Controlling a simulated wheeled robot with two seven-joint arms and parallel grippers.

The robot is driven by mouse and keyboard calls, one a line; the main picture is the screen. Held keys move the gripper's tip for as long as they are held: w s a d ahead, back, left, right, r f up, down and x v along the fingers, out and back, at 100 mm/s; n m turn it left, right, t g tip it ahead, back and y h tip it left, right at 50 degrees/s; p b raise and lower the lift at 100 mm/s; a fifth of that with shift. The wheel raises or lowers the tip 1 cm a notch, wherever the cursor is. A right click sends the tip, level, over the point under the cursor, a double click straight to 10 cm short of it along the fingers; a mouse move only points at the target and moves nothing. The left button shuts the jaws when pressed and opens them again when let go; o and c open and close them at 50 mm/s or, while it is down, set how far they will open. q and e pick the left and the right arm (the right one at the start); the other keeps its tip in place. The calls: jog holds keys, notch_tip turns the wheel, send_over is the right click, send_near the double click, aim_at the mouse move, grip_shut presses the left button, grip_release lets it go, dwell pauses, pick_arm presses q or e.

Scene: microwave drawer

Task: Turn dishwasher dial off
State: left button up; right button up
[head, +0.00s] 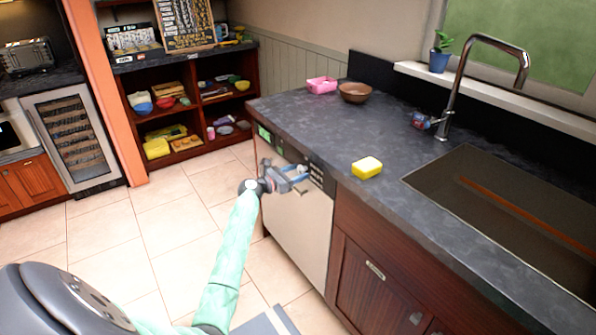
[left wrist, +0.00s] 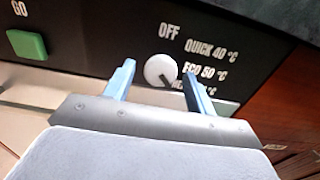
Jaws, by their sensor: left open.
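The dishwasher (head: 297,230) is a pale front with a black control strip, set under the dark counter. Its dial (left wrist: 160,71) is a round white knob with a dark mark pointing to the lower right, toward a partly hidden temperature label. The word OFF stands above the dial. My left gripper (head: 298,176) is open at the control strip, and in the left wrist view its blue fingers (left wrist: 158,72) stand on either side of the dial. I cannot tell whether they touch it. The right gripper is not in view.
A green GO button (left wrist: 27,45) sits left of the dial. The counter (head: 310,120) overhangs the strip and bears a yellow sponge (head: 367,167), a brown bowl (head: 355,92) and a pink container (head: 321,85). The sink (head: 510,215) is at right. Tiled floor (head: 110,225) is clear at left.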

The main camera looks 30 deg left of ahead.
pick_arm(q)
jog(key=shift+w+d, duration=0.2)
jog(key=shift+w, duration=0.15)
jog(key=c, duration=1)
jog(key=shift+o, duration=0.2)
